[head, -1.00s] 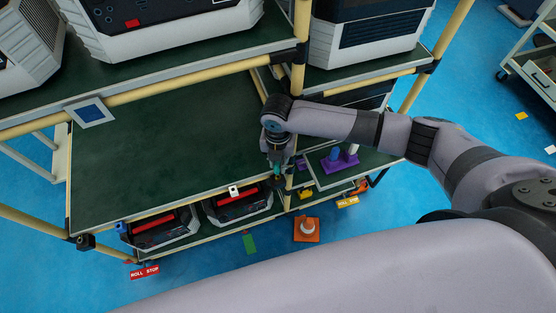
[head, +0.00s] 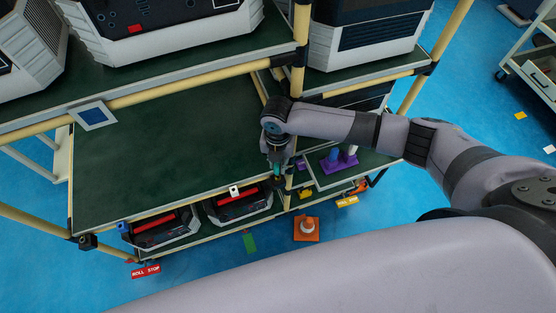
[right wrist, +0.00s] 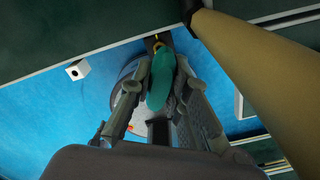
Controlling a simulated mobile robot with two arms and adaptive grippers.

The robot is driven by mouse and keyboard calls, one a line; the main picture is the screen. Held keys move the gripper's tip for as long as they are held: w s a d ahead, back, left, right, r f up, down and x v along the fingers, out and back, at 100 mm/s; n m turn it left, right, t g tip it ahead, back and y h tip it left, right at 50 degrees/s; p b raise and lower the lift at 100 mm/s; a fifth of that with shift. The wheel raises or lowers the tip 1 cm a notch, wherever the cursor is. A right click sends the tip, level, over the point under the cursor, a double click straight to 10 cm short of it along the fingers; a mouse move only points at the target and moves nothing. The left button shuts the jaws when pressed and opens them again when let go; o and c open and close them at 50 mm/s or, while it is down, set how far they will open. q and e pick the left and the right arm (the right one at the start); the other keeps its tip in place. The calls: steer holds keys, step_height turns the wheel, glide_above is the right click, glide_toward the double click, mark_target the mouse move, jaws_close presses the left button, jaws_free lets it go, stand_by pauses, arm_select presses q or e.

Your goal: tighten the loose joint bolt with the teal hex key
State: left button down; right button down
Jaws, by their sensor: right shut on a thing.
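My right gripper (head: 275,165) is at the front edge of the middle green shelf, beside the cream post. It is shut on the teal hex key (head: 277,171). In the right wrist view the teal handle (right wrist: 160,84) lies between the fingers, pointing away from me. Beyond its far end is a dark piece with a yellow mark (right wrist: 156,42) at the shelf edge; I cannot tell whether they touch. A black pipe joint (right wrist: 192,8) sits close by on the cream pipe. The loose bolt itself is not clearly visible. My left gripper is out of view.
The cream post (right wrist: 250,75) runs close to the right of the gripper. The middle shelf (head: 165,150) is mostly bare. Black units with red bars (head: 238,205) stand below. A purple holder (head: 340,163) is to the right, and an orange cone (head: 306,229) stands on the blue floor.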

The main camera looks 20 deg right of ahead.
steer(key=shift+f+b, duration=0.3)
steer(key=shift+f, duration=0.55)
stand_by(1.1)
steer(key=c, duration=1.4)
jaws_free()
steer(key=shift+c, duration=0.2)
